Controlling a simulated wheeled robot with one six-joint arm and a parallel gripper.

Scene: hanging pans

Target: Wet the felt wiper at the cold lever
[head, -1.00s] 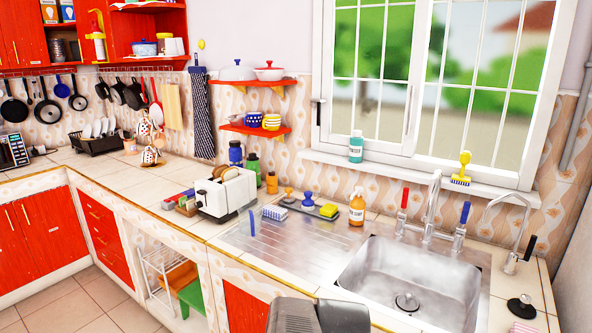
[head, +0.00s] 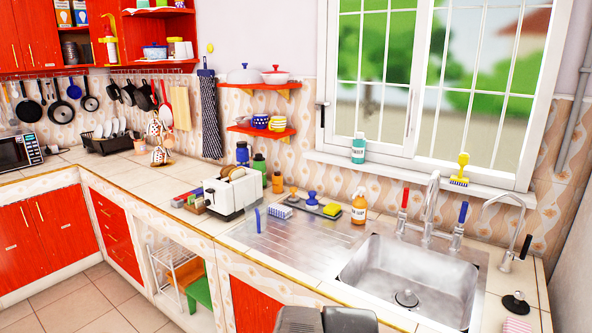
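The cold lever, taken to be the blue-handled one (head: 460,226), stands upright to the right of the tall sink tap (head: 431,208). A red-handled lever (head: 403,212) stands to the left of that tap. I cannot tell for certain which thing is the felt wiper. A small blue-and-white striped block (head: 277,211) lies on the counter beside the drainboard, left of the sink. Grey parts of my arm show at the bottom edge, but my gripper's fingertips are not in view.
The steel sink (head: 395,285) is empty, with a drain in its floor. An orange soap bottle (head: 359,208) and a toaster (head: 232,198) stand nearby. A separate curved spout (head: 507,230) stands at right.

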